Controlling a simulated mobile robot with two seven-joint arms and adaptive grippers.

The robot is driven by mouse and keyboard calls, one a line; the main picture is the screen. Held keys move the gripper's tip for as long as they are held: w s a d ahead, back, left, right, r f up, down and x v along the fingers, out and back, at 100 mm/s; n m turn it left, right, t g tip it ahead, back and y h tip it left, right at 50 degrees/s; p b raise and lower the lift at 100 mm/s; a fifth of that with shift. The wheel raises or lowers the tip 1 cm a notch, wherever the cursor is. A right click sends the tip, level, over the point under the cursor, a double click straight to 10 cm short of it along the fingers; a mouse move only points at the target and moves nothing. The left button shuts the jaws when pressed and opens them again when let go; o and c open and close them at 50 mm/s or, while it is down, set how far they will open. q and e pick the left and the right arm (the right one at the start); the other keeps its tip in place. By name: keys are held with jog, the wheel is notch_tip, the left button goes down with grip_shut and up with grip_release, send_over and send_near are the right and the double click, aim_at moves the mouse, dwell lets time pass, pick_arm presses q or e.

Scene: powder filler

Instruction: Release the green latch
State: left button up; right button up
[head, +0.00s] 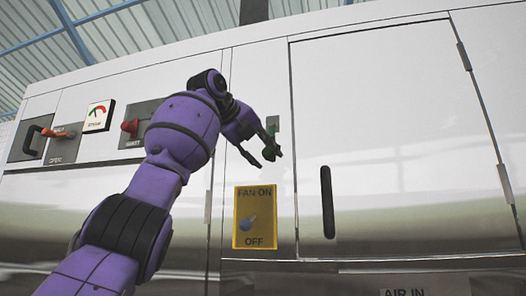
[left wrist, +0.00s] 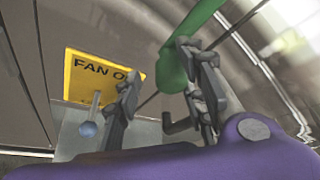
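The green latch (head: 269,153) is at the left edge of the large cabinet door, on a small grey plate, partly covered by my gripper. In the left wrist view the latch (left wrist: 174,66) shows as a green rounded body with a green bar running up to the right. My left gripper (head: 262,149) is at the latch with its fingers apart. In the left wrist view the left gripper (left wrist: 160,75) has the latch's rounded end ahead between its fingers, closer to the right finger, which overlaps it. I cannot tell whether they touch. My right gripper is not in view.
A yellow FAN ON/OFF panel (head: 242,238) with a blue-grey switch (head: 249,223) is just below my gripper. The large door (head: 400,120) has a black vertical handle (head: 327,202).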

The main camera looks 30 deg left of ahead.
pick_arm(q)
jog(key=shift+w+d, duration=0.1)
jog(key=shift+w, duration=0.05)
jog(key=shift+s+r, duration=0.2)
jog(key=shift+s, duration=0.2)
jog(key=v, duration=1.1)
jog(key=shift+s, duration=0.15)
